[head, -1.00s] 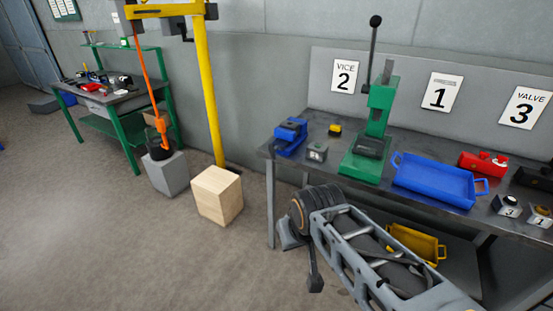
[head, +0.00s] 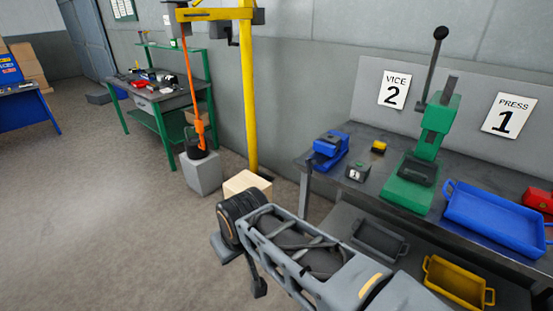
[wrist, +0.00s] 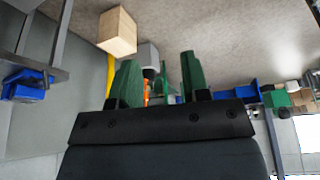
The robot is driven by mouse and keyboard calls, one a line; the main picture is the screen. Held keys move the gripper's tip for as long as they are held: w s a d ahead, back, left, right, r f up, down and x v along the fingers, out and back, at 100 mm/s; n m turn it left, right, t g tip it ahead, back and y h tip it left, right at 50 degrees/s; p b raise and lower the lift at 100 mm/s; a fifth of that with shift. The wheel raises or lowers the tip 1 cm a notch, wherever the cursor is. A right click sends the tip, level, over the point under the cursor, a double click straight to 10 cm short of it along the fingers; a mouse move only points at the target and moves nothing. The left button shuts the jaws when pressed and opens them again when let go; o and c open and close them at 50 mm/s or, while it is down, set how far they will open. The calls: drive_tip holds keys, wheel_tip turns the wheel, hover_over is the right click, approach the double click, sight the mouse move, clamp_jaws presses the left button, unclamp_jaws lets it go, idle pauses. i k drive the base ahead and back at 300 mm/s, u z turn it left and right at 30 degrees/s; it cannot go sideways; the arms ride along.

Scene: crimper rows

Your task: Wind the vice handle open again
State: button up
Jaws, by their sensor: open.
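The blue vice (head: 330,148) sits on the left end of the grey workbench (head: 342,187), under the sign reading VICE 2 (head: 394,90). Its handle is too small to make out. The vice also shows at the left edge of the wrist view (wrist: 24,86). My gripper (wrist: 157,62) shows in the wrist view with its two green fingers spread apart and nothing between them. It is well away from the vice, pointing out over the open floor. In the head view my arm stands in front of the bench and the gripper's fingers cannot be made out.
A green press (head: 425,150), a small grey block (head: 357,171), a yellow piece (head: 378,146) and a blue tray (head: 497,218) stand on the bench. A wooden block (head: 246,184), a yellow post (head: 250,100) and a grey block (head: 203,174) stand left.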

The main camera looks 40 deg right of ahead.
sight(310, 164)
drive_tip(key=u, duration=0.1)
drive_tip(key=i, duration=0.9)
drive_tip(key=z, duration=0.25)
